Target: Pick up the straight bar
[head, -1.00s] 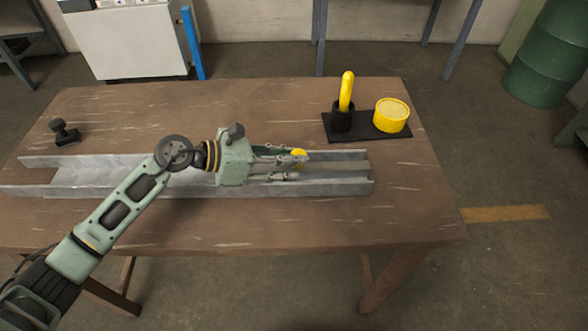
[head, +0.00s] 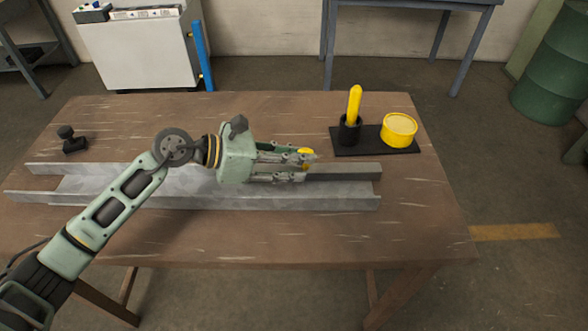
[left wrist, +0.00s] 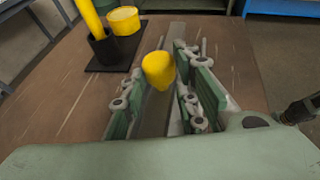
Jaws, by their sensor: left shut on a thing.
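The straight bar (head: 345,173) is a long grey bar running left to right along a grey metal channel (head: 340,203) on the table. A yellow knob (head: 306,152) shows at the fingers; in the left wrist view the yellow knob (left wrist: 158,70) stands above the grey bar (left wrist: 156,112). The bar's left part is hidden by my gripper. I cannot tell whether it is clear of the channel.
A black tray (head: 375,149) at the back right carries a black cup (head: 349,130) with a yellow stick (head: 354,103) and a yellow round tin (head: 398,131). A small black object (head: 71,140) stands at the back left. The wooden table's (head: 270,235) front strip is clear.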

